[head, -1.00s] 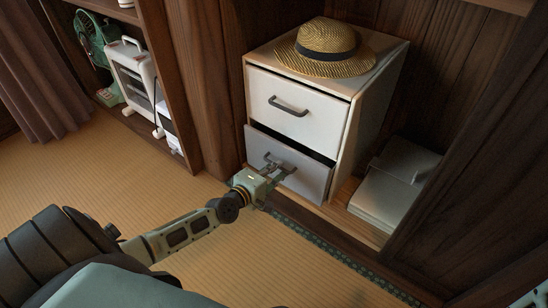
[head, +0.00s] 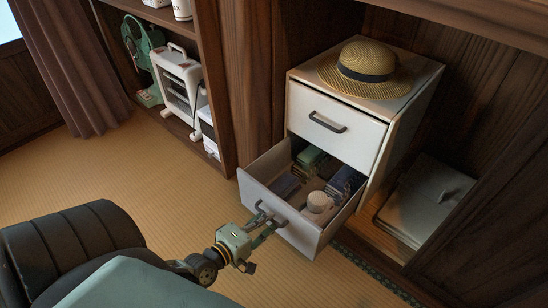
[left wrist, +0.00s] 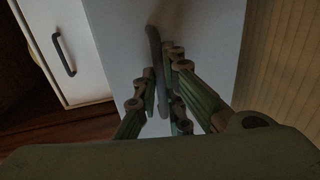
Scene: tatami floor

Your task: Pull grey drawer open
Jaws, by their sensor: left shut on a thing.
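The grey drawer (head: 300,229) is the lower one of a small cabinet and stands well out from it. Inside it are dark and green packed items and a round white-topped thing (head: 318,201). My left gripper (head: 265,219) is shut on the drawer's dark handle, in front of the drawer face. In the left wrist view the handle (left wrist: 155,55) runs between the fingers of my left gripper (left wrist: 162,92), against the grey drawer front (left wrist: 210,40). My right gripper is not in view.
The white upper drawer (head: 335,120) is nearly closed. A straw hat (head: 365,62) lies on the cabinet top. A grey-white box (head: 425,200) lies at the right in the alcove. Shelves with appliances (head: 178,85) stand at the left. Tatami floor (head: 120,165) is clear.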

